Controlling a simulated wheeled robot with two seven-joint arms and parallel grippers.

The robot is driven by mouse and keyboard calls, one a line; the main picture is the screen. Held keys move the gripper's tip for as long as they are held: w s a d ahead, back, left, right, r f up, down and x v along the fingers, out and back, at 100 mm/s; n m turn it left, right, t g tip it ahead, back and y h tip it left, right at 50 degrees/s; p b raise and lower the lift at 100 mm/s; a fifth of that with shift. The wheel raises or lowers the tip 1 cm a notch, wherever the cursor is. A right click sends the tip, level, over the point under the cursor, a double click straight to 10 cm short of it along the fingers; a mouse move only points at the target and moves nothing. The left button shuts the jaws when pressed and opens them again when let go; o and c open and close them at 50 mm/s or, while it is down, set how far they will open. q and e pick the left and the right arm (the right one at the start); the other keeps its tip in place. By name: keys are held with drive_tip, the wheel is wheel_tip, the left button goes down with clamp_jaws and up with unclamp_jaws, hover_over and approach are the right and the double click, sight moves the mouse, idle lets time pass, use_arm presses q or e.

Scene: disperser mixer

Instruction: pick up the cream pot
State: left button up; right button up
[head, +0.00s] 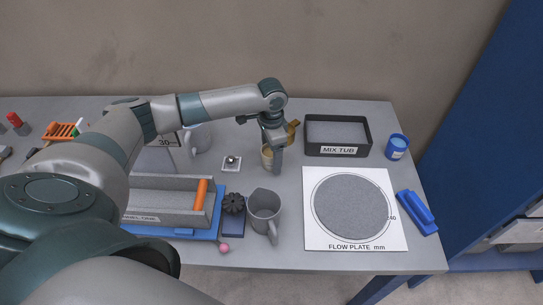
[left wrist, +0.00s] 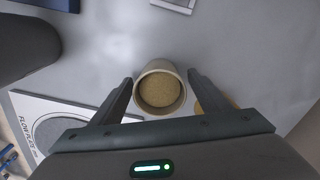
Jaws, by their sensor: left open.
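The cream pot (left wrist: 148,72) is a small round cream cup with tan granular material inside. In the left wrist view it stands upright between the two fingers of my left gripper (left wrist: 160,77), which is open with a gap showing on each side of the pot. In the head view the pot (head: 266,155) is partly hidden behind the left gripper (head: 273,160), which points down at it. My right gripper is in neither view.
A mustard-coloured object (head: 292,132) is close by the pot on its right. The mix tub (head: 368,140) and flow plate (head: 398,218) lie further right. A grey jug (head: 263,204) stands in front, and a small white plate (head: 231,167) lies left.

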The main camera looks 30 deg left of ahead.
use_arm(q)
drive_tip(key=shift+f, duration=0.3)
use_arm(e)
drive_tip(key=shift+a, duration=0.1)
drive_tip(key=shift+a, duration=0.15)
use_arm(q)
drive_tip(key=c, duration=1.3)
drive_tip(key=shift+o, duration=0.2)
drive_tip(key=shift+r, duration=0.15)
